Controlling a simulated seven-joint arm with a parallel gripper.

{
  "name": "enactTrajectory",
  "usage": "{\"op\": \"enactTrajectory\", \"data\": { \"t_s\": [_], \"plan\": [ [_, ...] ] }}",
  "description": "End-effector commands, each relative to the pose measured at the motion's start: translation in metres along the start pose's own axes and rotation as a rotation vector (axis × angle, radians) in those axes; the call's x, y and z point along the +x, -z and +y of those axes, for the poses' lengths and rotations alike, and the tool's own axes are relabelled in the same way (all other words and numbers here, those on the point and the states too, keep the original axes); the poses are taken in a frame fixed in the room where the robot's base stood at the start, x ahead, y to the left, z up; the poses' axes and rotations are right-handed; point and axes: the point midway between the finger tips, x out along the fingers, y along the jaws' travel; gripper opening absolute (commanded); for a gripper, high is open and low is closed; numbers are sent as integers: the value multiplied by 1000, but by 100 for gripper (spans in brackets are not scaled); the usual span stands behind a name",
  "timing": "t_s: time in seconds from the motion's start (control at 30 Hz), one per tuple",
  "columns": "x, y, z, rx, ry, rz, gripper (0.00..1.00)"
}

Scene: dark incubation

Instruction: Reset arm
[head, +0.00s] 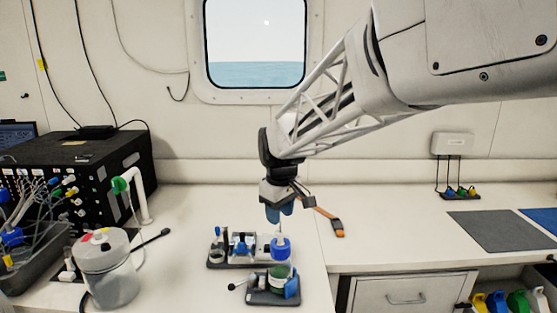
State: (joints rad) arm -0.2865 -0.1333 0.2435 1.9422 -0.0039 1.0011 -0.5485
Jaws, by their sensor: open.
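My gripper (280,212) hangs from my arm over the middle of the bench, pointing down, with blue fingertips. It is open, and I see nothing held between the fingers. The fingertips appear just above the cap, with the exact gap hard to tell from this view.
A dark rack (216,264) with small vessels sits just left of the bottle. A lidded clear jar (107,268) and a black equipment box (95,165) are at left. A brush with an orange handle (329,219) lies right of my gripper. The right bench has dark mats (495,229).

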Motion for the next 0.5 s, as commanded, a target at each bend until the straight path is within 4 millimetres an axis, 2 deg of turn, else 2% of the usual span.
{"op": "enactTrajectory", "data": {
  "t_s": [0.03, 0.1, 0.5],
  "plan": [
    [-6, -16, 0, 32, -5, 6, 40],
    [-12, -37, -2, 78, -11, 12, 40],
    [-30, -152, -24, 341, -40, 47, 40]
  ]
}}
